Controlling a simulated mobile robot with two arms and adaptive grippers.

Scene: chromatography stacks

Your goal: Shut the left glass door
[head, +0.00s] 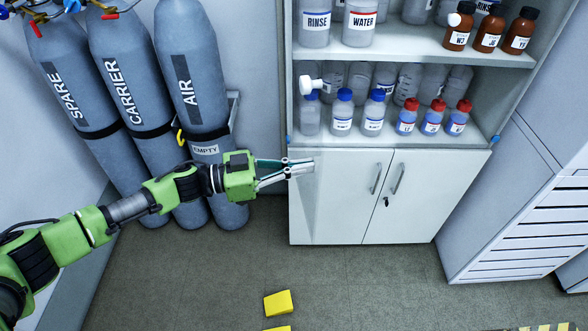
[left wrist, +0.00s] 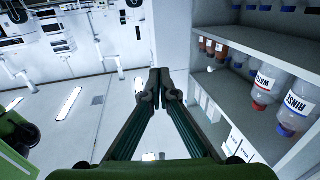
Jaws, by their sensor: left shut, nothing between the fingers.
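The cabinet (head: 400,147) has an upper shelf section above two white lower doors. I cannot clearly make out the left glass door or its angle; the glass is too transparent. A white knob-like part (head: 311,83) shows at the left of the lower shelf, and I cannot tell whether it belongs to that door. Small blue fittings sit at the lower corners of the opening. My left gripper (head: 301,167) is shut and empty, at the cabinet's left side, over the upper left of the left lower door. Its closed fingertips (left wrist: 158,90) also show in the left wrist view, beside the shelves.
Bottles with blue and red caps (head: 374,112) and brown bottles (head: 489,32) stand on the shelves. Gas cylinders (head: 195,75) stand left of the cabinet, behind my left arm. A yellow block (head: 278,303) lies on the floor. The floor before the cabinet is otherwise mostly clear.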

